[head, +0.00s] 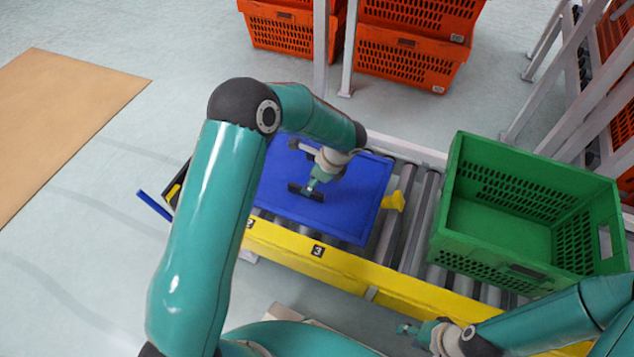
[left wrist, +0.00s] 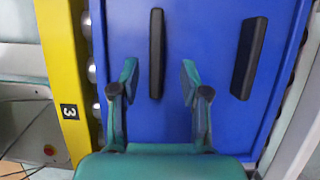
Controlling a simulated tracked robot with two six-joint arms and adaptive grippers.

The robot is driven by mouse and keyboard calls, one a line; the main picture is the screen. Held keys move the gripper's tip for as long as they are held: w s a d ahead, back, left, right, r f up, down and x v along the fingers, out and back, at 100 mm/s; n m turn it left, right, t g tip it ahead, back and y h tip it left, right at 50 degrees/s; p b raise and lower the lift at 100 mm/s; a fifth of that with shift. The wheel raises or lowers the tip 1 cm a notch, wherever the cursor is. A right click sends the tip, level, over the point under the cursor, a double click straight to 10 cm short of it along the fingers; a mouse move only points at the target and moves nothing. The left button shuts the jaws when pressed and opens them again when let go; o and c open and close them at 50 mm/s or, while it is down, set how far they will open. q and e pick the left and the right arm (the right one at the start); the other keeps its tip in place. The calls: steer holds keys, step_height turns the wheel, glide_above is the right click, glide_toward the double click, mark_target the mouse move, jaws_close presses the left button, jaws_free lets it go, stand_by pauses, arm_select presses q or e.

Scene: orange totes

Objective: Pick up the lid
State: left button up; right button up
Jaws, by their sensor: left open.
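The blue lid (head: 345,212) lies flat on the roller conveyor and has two black bar handles. In the left wrist view, the lid (left wrist: 205,28) fills the middle, with one handle (left wrist: 156,52) between and just beyond my fingertips and the other handle (left wrist: 249,58) to the right. My left gripper (head: 313,190) is over the lid near a handle; its fingers (left wrist: 158,72) are open, one on each side of the nearer handle's line, and hold nothing. My right gripper (head: 408,330) is at the lower right, in front of the conveyor, away from the lid; its finger state is unclear.
An empty green crate (head: 530,262) stands on the conveyor rollers to the right of the lid. A yellow rail (head: 345,268) runs along the conveyor's near side. A yellow piece (head: 394,201) sits by the lid's right edge. Orange totes (head: 405,55) are stacked behind.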

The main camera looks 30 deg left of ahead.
arm_select(q)
steer(key=x, duration=0.1)
steer(key=b+x, duration=0.1)
steer(key=x, duration=0.1)
steer(key=b+x, duration=0.1)
steer(key=shift+s+a+f, duration=0.1)
steer(key=shift+s, duration=0.15)
steer(key=shift+a+f, duration=0.2)
steer(key=shift+f, duration=0.15)
steer(key=shift+f, duration=0.1)
jaws_close()
